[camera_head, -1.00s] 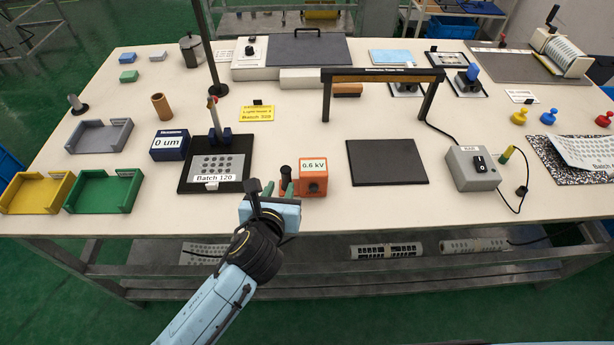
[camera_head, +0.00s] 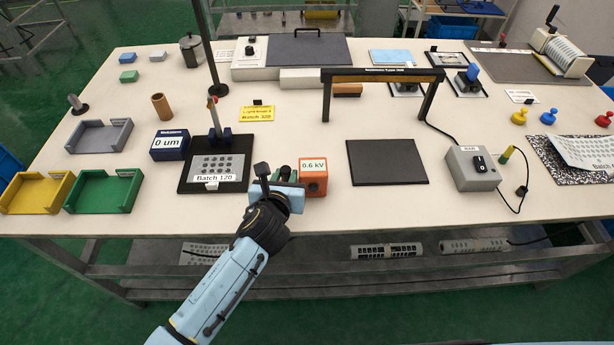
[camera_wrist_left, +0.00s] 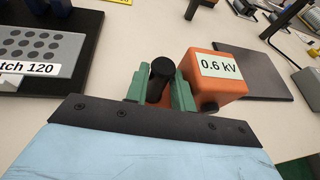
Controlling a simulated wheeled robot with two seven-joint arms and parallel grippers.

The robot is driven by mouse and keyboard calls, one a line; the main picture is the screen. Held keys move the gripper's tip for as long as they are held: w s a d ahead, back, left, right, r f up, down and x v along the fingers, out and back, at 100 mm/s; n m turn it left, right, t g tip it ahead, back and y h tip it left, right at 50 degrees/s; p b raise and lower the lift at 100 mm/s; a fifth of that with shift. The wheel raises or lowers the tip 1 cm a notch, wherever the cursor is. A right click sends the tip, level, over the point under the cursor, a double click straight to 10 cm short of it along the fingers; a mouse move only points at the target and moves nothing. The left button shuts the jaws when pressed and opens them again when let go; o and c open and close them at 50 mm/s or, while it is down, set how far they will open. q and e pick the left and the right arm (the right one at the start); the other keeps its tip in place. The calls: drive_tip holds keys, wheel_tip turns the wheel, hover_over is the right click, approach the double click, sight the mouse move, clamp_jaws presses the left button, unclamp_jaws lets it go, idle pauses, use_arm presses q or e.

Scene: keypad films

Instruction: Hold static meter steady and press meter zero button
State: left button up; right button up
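The static meter (camera_head: 314,178) is an orange box with a pale "0.6 kV" display, standing upright at the table's front middle. In the left wrist view its orange body (camera_wrist_left: 215,84) is right of my fingers. A black round-topped handle (camera_wrist_left: 161,72) stands at the meter's left side. My left gripper (camera_head: 284,176) is at the handle; in the left wrist view its green fingers (camera_wrist_left: 160,92) stand either side of it. A sliver of orange shows between handle and right finger, so they look open around it. I cannot make out the zero button. My right gripper is out of view.
A black board with the "Batch 120" sheet (camera_head: 214,167) lies close left of my gripper. A dark flat mat (camera_head: 387,162) lies right of the meter. An arched bar (camera_head: 382,76) stands behind. Green tray (camera_head: 104,192) and yellow tray (camera_head: 37,194) sit at the left front.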

use_arm(q)
drive_tip(key=shift+o, duration=1.4)
clamp_jaws()
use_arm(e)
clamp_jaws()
